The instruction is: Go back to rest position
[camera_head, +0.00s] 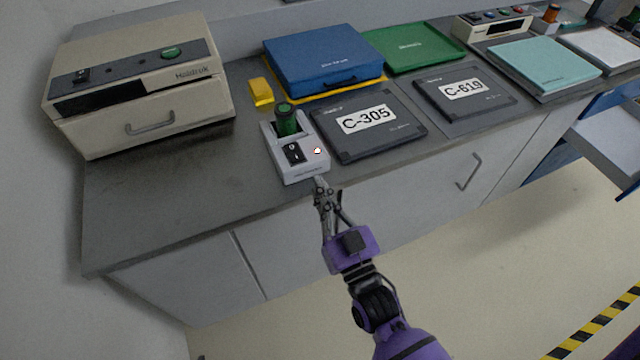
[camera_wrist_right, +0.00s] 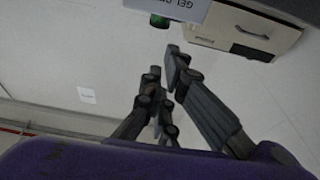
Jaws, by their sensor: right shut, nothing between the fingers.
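My right gripper (camera_head: 321,186) is in the head view, at the front edge of the counter. Its fingers are shut and empty, and its tip is just by the front of a small white device (camera_head: 303,168). I cannot tell whether it touches the device. The device has a black switch and a green-capped container standing in it. In the right wrist view the gripper's fingers (camera_wrist_right: 168,85) are seen close up, with nothing between them. My left gripper is not in view.
The grey counter (camera_head: 170,200) carries a beige machine (camera_head: 140,85), a blue case (camera_head: 322,55), a green case (camera_head: 412,46), dark pads C-305 (camera_head: 375,145) and C-619 (camera_head: 480,107), and a yellow block (camera_head: 261,92). An open drawer (camera_head: 610,140) juts out at right. Floor in front is clear.

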